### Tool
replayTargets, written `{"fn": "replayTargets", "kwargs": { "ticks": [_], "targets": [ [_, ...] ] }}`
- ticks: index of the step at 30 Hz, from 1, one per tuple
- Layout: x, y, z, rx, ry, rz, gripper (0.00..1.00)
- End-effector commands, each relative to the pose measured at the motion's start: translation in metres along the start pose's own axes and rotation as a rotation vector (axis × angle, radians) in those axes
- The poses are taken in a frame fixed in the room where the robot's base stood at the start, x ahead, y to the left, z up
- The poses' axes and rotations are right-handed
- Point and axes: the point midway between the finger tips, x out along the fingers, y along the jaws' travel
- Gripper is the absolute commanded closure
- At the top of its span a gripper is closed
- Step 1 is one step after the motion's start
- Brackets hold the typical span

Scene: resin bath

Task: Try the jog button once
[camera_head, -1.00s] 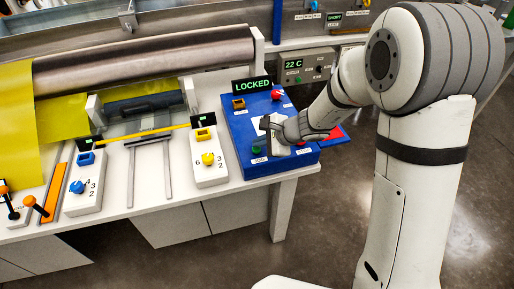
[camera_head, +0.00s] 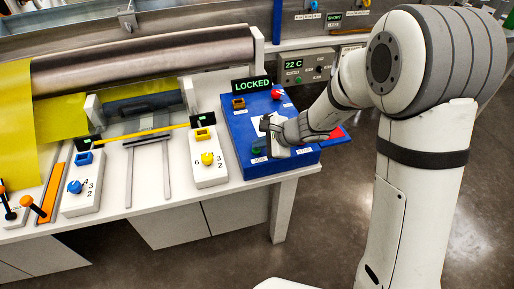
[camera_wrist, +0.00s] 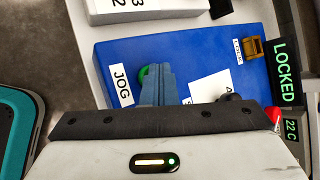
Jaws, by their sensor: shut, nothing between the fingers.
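The blue control box (camera_head: 238,132) stands at the table's right end; it also shows in the wrist view (camera_wrist: 190,60). The green button (camera_wrist: 145,75) sits on it beside the JOG label (camera_wrist: 122,85). In the head view the green button (camera_head: 256,150) is small and dark beside my gripper. My gripper (camera_wrist: 158,72) is shut, with nothing between its fingers. In the wrist view its fingertips overlap the right part of the green button. I cannot tell whether they touch it. A LOCKED display (camera_head: 252,84) stands at the box's back.
A brown-yellow switch (camera_head: 238,103) and a red button (camera_head: 277,94) sit toward the back of the box. A white panel with a yellow knob (camera_head: 207,158) stands to its left. Metal rollers (camera_head: 145,60) lie behind. Open floor lies in front of the table.

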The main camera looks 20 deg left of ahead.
Motion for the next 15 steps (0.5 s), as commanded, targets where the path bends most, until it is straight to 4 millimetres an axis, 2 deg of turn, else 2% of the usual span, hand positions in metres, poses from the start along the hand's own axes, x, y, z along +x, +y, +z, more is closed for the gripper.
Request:
{"fn": "replayTargets", "kwargs": {
  "ticks": [15],
  "targets": [
    [-0.0029, -0.0017, 0.0022, 0.0, 0.001, 0.002, 1.0]
  ]
}}
